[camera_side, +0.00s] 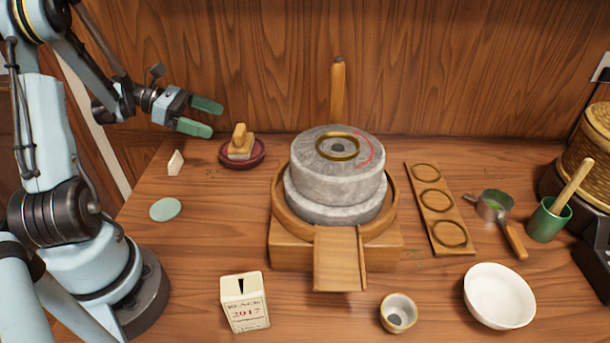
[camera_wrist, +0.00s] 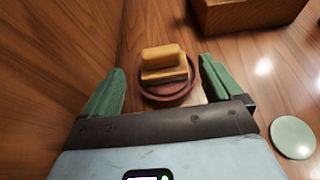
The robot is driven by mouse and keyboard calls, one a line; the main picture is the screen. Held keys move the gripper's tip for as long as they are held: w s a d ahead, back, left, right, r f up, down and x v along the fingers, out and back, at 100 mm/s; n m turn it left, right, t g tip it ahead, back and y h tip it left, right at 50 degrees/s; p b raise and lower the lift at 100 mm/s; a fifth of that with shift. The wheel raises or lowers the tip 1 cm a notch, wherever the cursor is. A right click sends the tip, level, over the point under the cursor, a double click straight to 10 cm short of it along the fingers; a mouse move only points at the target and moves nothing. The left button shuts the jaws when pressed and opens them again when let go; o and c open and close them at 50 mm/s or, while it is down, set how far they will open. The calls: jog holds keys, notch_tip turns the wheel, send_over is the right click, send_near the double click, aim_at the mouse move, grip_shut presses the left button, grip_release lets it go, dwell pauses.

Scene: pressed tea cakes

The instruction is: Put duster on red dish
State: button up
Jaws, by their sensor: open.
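The duster (camera_side: 240,140), a tan block with a wooden grip on top, rests on the red dish (camera_side: 262,156) at the back left of the table. In the wrist view the duster (camera_wrist: 163,62) sits within the rim of the dark red dish (camera_wrist: 172,98). My gripper (camera_side: 214,118) is open and empty, in the air a little above and left of the duster. In the wrist view its green fingers (camera_wrist: 162,68) stand wide apart, one on each side of the duster, with no visible contact.
A stone mill (camera_side: 335,180) on a wooden base stands to the right of the dish. A small pale wedge (camera_side: 175,162) and a pale green disc (camera_side: 165,209) lie to the left. The wooden wall (camera_side: 230,60) rises close behind. A labelled box (camera_side: 245,302) stands in front.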

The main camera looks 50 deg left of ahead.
jog(key=d+m, duration=0.1)
jog(key=w+d+r+m+g, duration=0.1)
jog(key=d, duration=0.1)
jog(key=w+d+m+g+y, duration=0.1)
jog(key=d, duration=0.1)
jog(key=shift+w+r, duration=0.25)
jog(key=shift+r, duration=0.1)
jog(key=s+d+r+m+y, duration=0.1)
jog(key=d+m+y, duration=0.3)
jog(key=d+m, duration=0.4)
jog(key=s+d+r+m+y, duration=0.2)
jog(key=s+d+m+y, duration=0.2)
jog(key=d+m, duration=0.5)
jog(key=m, duration=0.7)
jog(key=shift+d+r, duration=0.15)
jog(key=shift+r, duration=0.1)
